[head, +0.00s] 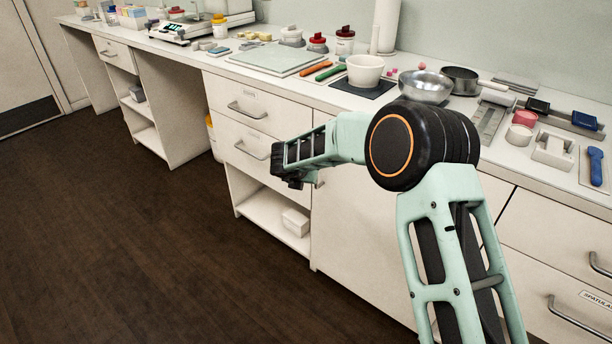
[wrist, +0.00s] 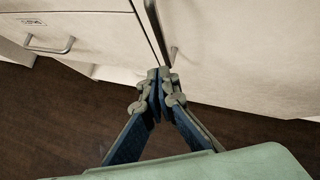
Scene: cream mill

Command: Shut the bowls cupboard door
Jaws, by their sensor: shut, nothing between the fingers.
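A pale cupboard door (head: 355,240) stands below the counter, right of the open shelves, partly hidden behind my arm. No label on it shows, so I cannot confirm it is the bowls cupboard. It looks about level with the fronts beside it; I cannot tell whether it is fully shut. In the wrist view the door (wrist: 240,55) fills the right side, with a narrow dark gap along its left edge and a handle (wrist: 173,55) near that edge. My gripper (head: 290,182) is shut and empty in front of the cabinet. Its fingertips (wrist: 159,76) show close to the gap; contact is unclear.
Left of the door are drawers (head: 250,106) with bar handles above an open shelf (head: 270,215) holding a white box. More drawers (head: 560,245) stand at right. The counter above carries a white bowl (head: 365,71), a metal bowl (head: 426,87) and tools. The dark floor (head: 150,250) is clear.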

